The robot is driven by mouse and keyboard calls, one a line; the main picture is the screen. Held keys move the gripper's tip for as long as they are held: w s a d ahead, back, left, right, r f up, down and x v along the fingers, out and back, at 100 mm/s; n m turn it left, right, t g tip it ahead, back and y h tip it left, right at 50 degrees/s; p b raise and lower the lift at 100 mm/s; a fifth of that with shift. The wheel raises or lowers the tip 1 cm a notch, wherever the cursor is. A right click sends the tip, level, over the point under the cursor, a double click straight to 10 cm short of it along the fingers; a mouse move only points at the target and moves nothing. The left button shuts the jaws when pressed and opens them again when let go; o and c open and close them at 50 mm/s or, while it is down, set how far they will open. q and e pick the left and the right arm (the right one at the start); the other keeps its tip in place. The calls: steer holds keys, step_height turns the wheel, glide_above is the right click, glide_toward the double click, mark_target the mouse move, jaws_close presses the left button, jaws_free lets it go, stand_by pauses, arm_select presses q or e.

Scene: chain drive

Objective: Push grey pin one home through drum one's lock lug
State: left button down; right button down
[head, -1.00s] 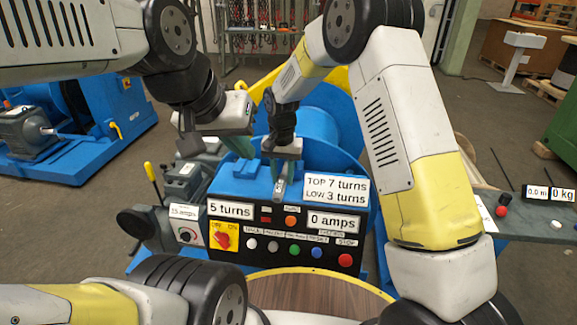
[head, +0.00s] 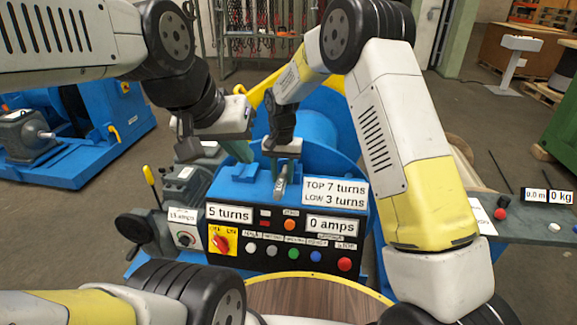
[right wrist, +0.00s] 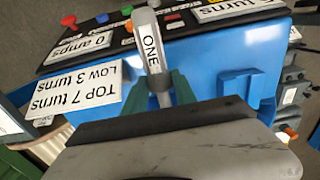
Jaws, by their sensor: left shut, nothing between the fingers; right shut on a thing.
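Grey pin one (right wrist: 148,38), a light grey bar marked ONE, is held in my right gripper (right wrist: 157,88). In the head view the pin (head: 281,186) points down in front of the blue control box, below my right gripper (head: 282,170). My left gripper (head: 241,151) is shut and empty, just left of the right one, above the box's top. Blue drum one (head: 318,128) lies behind both grippers, partly hidden by my right arm. I cannot make out the lock lug or whether the pin touches it.
The control box (head: 275,240) has labels, a red-yellow switch and several buttons. A dark handwheel (head: 134,228) and a yellow-tipped lever (head: 150,176) stand at its left. A grey side table (head: 535,228) is at the right. Another blue winch (head: 60,165) stands far left.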

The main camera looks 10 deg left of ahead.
mark_target(286, 167)
steer(key=shift+w+d, duration=0.1)
steer(key=shift+w, duration=2.15)
steer(key=c, duration=0.9)
jaws_free()
steer(key=shift+r, duration=3.95)
steer(key=shift+c, duration=0.3)
